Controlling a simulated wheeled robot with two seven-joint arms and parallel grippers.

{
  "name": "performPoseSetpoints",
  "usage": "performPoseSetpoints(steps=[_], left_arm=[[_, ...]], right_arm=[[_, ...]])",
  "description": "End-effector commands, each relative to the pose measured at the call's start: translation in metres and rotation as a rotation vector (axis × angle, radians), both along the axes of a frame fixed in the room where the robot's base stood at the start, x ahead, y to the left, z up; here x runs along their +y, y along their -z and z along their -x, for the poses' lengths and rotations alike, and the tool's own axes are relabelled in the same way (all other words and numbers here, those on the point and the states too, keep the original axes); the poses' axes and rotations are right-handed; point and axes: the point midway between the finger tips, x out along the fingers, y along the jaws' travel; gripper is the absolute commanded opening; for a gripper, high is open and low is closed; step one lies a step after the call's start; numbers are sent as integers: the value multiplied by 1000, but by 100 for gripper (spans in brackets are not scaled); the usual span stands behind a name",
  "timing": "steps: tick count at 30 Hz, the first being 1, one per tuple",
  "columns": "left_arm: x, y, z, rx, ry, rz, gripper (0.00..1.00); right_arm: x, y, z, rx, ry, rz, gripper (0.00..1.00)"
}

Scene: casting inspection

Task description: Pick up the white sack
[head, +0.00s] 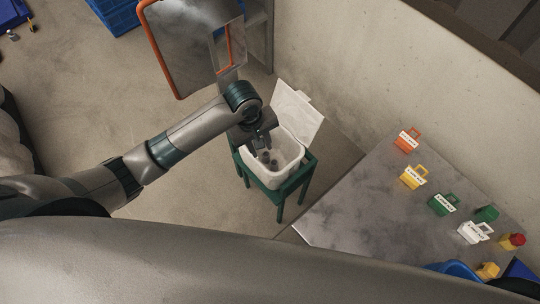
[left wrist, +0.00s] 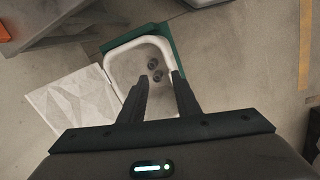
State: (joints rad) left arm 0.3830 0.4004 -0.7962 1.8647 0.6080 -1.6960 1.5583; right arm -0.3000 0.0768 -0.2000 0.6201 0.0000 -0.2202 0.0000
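I cannot make out anything that is plainly a sack. A white open-topped bin (head: 287,178) with its lid raised stands on a green stand (head: 281,196), with a few dark round pieces (head: 268,160) inside. The left wrist view shows the bin's white rim (left wrist: 114,63) and the dark pieces (left wrist: 155,70) on its floor. My left gripper (head: 264,143) is over the bin, pointing down. In the left wrist view its fingers (left wrist: 161,76) are apart with nothing between them. A small white labelled item with a handle (head: 473,232) lies on the grey table. My right gripper is out of view.
The grey table (head: 350,215) at right holds orange (head: 408,140), yellow (head: 414,178) and green (head: 443,204) labelled items. The bin's raised white lid (head: 297,112) stands close to my arm. An orange-edged grey panel (head: 185,45) is behind.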

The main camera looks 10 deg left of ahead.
Motion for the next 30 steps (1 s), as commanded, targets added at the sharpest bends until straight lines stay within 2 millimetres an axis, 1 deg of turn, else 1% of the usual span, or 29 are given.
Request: performPoseSetpoints(steps=[1,6,12,23,26,30], left_arm=[[8,-8,-9,11,-44,-28,30],[24,-24,-20,50,-175,-93,30],[31,-31,-23,65,-231,-121,30],[30,-29,-23,66,-233,-119,30],[30,-24,-23,67,-233,-118,30],[31,-9,-22,68,-233,-121,30]], right_arm=[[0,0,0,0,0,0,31],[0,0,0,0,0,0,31],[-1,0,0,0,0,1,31],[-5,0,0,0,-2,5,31],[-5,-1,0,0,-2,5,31],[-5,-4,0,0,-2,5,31]])
